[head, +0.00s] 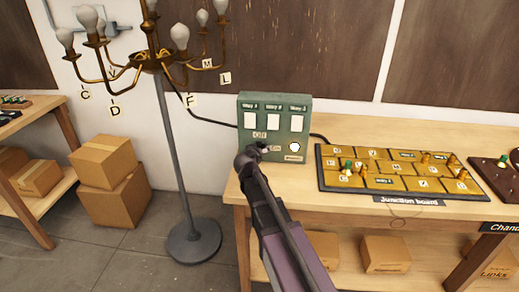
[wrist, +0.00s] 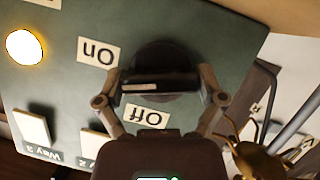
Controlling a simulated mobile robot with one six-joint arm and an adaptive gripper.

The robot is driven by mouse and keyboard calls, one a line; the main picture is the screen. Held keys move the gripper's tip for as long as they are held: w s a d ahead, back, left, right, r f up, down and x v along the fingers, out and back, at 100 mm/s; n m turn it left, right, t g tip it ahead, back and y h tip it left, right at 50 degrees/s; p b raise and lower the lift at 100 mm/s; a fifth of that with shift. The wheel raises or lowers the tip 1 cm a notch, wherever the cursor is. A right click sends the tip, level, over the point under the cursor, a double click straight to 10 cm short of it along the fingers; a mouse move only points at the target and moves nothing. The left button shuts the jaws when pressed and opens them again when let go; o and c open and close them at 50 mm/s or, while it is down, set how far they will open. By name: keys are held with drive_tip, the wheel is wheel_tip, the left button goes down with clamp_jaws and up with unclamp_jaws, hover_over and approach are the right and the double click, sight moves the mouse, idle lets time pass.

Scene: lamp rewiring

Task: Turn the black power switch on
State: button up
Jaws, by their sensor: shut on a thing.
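The black power switch (wrist: 165,58) is a round knob with a raised bar on the green control panel (head: 247,108). In the wrist view my gripper (wrist: 161,88) is shut on this bar, one finger at each end. The bar lies roughly level in that view. The "On" label (wrist: 98,52) is beside the knob at its left, and the "Off" label (wrist: 146,116) is just below it; both read upside down. In the head view my gripper (head: 262,150) is at the panel's lower left and hides most of the switch.
A round light (head: 295,147) on the panel glows white. Three white switches (head: 274,121) sit above it. A junction board (head: 395,170) with pegs lies to the right on the wooden bench (head: 360,207). A brass chandelier on a stand (head: 168,130) is at the left.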

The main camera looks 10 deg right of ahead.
drive_tip(key=shift+m+y, duration=0.9)
drive_tip(key=shift+m, duration=0.4)
drive_tip(key=o, duration=0.8)
